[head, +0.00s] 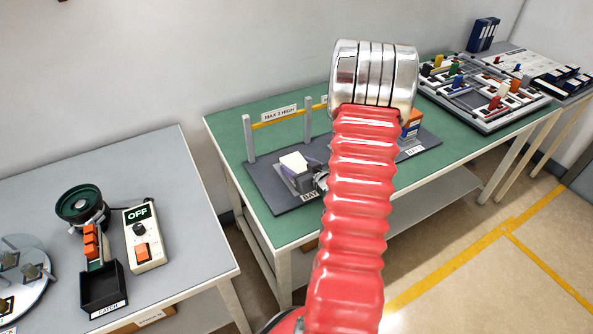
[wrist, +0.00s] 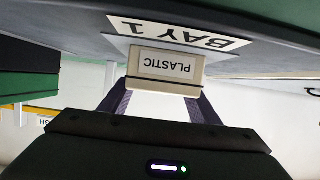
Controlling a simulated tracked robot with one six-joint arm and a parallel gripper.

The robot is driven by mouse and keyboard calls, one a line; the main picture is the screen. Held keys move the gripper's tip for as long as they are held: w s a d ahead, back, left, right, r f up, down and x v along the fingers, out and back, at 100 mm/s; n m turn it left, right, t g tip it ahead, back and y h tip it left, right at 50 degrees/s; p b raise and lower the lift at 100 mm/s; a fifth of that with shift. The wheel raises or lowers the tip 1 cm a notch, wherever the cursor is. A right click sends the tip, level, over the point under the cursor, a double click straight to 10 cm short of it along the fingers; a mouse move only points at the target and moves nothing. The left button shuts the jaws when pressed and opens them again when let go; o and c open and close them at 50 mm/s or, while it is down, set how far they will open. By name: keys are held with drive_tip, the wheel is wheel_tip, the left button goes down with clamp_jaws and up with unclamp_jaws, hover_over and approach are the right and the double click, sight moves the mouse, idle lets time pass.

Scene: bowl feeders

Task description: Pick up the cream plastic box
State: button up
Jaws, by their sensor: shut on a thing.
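The cream plastic box (head: 293,162) is at the bay 1 end of the dark grey board (head: 268,188) on the green table. The box, marked PLASTIC, also shows upside down in the wrist view (wrist: 166,66). My gripper (wrist: 164,88) is shut on the box, with one dark finger on each side of it. In the head view my gripper (head: 309,179) is partly hidden behind my red arm. The box is at the pale BAY 1 pad (wrist: 120,42); I cannot tell whether it touches it.
A yellow bar on grey posts (head: 249,138) with a MAX 2 HIGH sign stands behind the board. An orange and blue box (head: 411,124) stands at the board's far end. A grey table (head: 160,165) at left holds a feeder, a black catch bin (head: 104,287) and a switch box (head: 145,237).

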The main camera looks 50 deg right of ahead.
sight(297, 165)
drive_tip(key=shift+r, duration=0.1)
drive_tip(key=shift+r, duration=4.95)
